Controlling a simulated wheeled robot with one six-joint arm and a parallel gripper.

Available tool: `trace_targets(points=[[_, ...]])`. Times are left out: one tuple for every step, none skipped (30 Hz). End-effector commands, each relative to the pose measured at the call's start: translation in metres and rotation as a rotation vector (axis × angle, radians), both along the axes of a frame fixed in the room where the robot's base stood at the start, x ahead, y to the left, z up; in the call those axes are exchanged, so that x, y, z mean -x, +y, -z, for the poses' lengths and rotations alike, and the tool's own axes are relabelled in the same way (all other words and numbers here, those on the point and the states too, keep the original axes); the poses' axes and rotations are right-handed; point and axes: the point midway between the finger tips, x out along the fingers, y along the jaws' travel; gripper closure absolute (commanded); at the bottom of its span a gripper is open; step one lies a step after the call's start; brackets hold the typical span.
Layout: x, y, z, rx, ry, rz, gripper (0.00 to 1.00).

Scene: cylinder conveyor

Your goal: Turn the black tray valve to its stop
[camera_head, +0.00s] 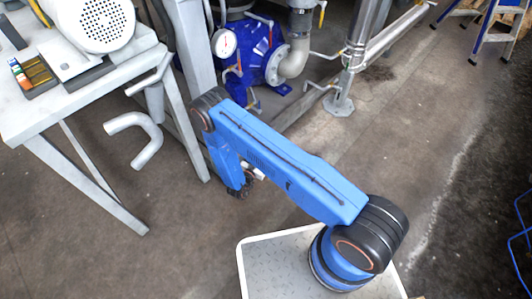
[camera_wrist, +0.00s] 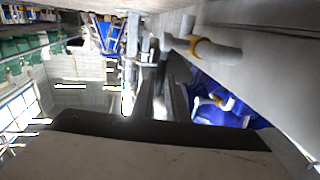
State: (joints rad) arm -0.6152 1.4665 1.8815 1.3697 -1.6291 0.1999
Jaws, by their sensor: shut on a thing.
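My blue arm reaches across the head view and bends down at its far end. My gripper (camera_head: 241,190) is a small dark shape at that end, beside the grey bench legs and above the floor. Its fingertips are too hidden to make out. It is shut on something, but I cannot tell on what. A dark block (camera_wrist: 150,130) with a flat grey-brown face fills the bottom of the wrist view; I cannot tell whether it is held. I cannot pick out a black tray valve with certainty in either view.
A grey bench (camera_head: 90,95) with a white motor-like housing (camera_head: 90,20) stands at left. A blue pump (camera_head: 250,60) with a gauge (camera_head: 224,43) and pipes is behind my arm. A bent grey pipe (camera_head: 140,135) shows beside the bench. Open floor (camera_head: 430,120) lies to the right.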

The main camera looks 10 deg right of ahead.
Motion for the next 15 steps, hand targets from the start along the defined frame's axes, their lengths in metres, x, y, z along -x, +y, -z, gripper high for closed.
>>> trace_targets(points=[[0.0013,-0.0004,0.0009,0.002,0.003,0.000,1.00],[0.0014,-0.0003,0.0010,0.002,0.003,0.000,1.00],[0.0014,-0.0003,0.0010,0.001,0.004,0.000,1.00],[0.0014,-0.0003,0.0010,0.001,0.004,0.000,1.00],[0.0014,-0.0003,0.0010,0.001,0.004,0.000,1.00],[0.0013,-0.0003,0.0010,0.001,0.004,0.000,0.82],[0.0013,-0.0003,0.0011,0.001,0.004,0.000,0.75],[0.0013,-0.0002,0.0011,0.001,0.004,0.000,0.68],[0.0011,-0.0002,0.0010,0.000,0.003,0.000,0.68],[0.0010,-0.0001,0.0009,0.000,0.003,0.000,0.68],[0.0009,-0.0001,0.0008,0.000,0.003,0.000,0.68],[0.0008,0.0000,0.0007,0.000,0.003,-0.001,0.68],[0.0007,0.0000,0.0006,0.000,0.003,-0.001,0.68],[0.0007,0.0000,0.0006,0.000,0.003,-0.001,0.68],[0.0006,0.0000,0.0006,-0.001,0.002,-0.001,0.68]])
